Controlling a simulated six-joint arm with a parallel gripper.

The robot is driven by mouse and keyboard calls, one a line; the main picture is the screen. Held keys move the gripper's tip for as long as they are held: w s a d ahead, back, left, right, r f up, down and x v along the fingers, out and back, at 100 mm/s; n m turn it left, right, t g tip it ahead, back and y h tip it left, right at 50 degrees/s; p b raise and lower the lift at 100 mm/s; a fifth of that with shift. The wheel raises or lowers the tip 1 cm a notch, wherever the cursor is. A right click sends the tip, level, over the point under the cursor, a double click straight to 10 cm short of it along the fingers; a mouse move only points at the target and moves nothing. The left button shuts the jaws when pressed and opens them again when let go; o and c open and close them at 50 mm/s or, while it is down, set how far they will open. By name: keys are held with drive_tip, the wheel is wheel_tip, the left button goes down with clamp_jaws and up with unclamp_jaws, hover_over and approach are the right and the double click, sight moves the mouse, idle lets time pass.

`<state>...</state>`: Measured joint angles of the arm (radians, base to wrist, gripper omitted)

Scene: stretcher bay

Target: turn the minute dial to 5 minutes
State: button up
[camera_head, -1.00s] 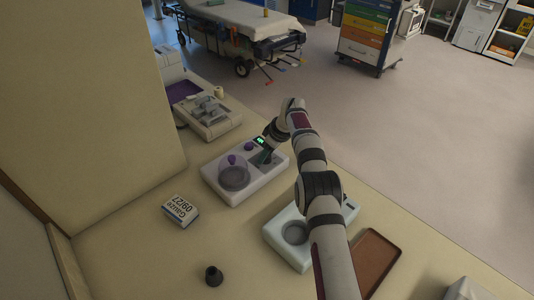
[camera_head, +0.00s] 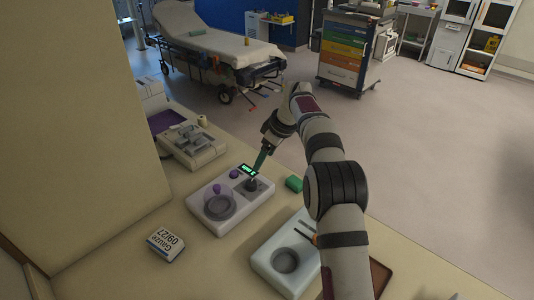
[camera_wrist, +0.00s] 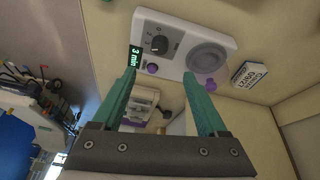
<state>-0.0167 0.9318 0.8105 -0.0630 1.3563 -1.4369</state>
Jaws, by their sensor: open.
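A white device (camera_head: 222,222) stands on the counter, with a small green-lit display (camera_head: 249,170), a dark dial (camera_head: 252,185) and a clear round cover. In the wrist view the black minute dial (camera_wrist: 159,44) sits on a grey panel, and the display (camera_wrist: 134,57) beside it reads "3 min". My gripper (camera_wrist: 159,76) has two green fingers, spread apart and empty, with the dial beyond their tips. In the head view my gripper (camera_head: 260,162) is just over the dial end of the device. Whether a fingertip touches the dial cannot be told there.
A gauze box (camera_head: 166,244) lies left of the device. A second white device with a round well (camera_head: 285,260) stands to the right, near my arm. Grey equipment (camera_head: 194,146) stands behind.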

drive_tip(key=shift+v, duration=0.8)
